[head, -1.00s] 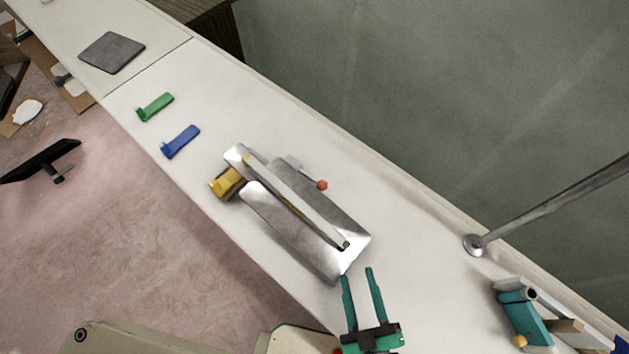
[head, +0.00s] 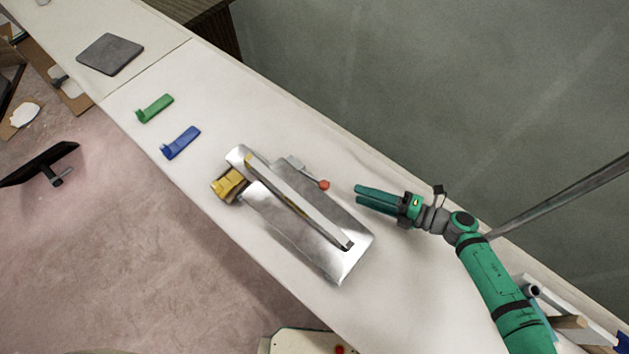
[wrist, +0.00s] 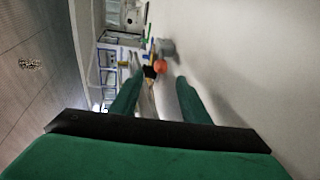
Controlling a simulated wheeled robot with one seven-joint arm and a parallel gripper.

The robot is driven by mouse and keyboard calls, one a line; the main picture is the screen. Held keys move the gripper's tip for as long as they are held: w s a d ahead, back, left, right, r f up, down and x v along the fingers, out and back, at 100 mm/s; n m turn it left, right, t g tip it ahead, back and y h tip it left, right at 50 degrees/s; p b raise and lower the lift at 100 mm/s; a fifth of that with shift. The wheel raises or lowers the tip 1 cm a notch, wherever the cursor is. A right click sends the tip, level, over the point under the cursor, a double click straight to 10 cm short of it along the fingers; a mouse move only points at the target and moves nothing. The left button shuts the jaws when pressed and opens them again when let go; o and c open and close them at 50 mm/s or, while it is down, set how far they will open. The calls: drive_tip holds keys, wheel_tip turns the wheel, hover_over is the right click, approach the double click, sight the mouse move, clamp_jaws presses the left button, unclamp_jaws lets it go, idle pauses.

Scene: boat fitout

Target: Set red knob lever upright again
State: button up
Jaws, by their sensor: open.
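The lever's red knob (head: 324,185) is at the end of a thin rod by the far long side of a shiny metal plate (head: 345,268). The rod runs from a small grey block (head: 295,164). The lever looks tilted over toward my gripper. My gripper (head: 357,199) is open and empty, just right of the knob and apart from it. In the wrist view the knob (wrist: 160,67) lies ahead, between the directions of my open fingers (wrist: 157,92), with the grey block (wrist: 167,46) behind it.
A long pale bar (head: 300,205) runs above the plate. A yellow piece (head: 229,182) sits at its left end. Blue (head: 180,142) and green (head: 154,108) pieces lie farther left. A metal pole (head: 560,195) rises at right.

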sight(319, 181)
drive_tip(key=shift+w+a+f+n+g, duration=0.15)
drive_tip(key=shift+w+a+n+g, duration=0.35)
drive_tip(key=shift+a, duration=0.15)
drive_tip(key=shift+w+a+f+n+g, duration=0.15)
drive_tip(key=shift+w+a+n+g, duration=0.25)
drive_tip(key=shift+w+a+n, duration=0.15)
drive_tip(key=shift+w+a+f+n, duration=0.15)
drive_tip(key=shift+a+n, duration=0.1)
drive_tip(key=shift+a, duration=0.4)
drive_tip(key=x, duration=1)
drive_tip(key=shift+a, duration=0.2)
clamp_jaws()
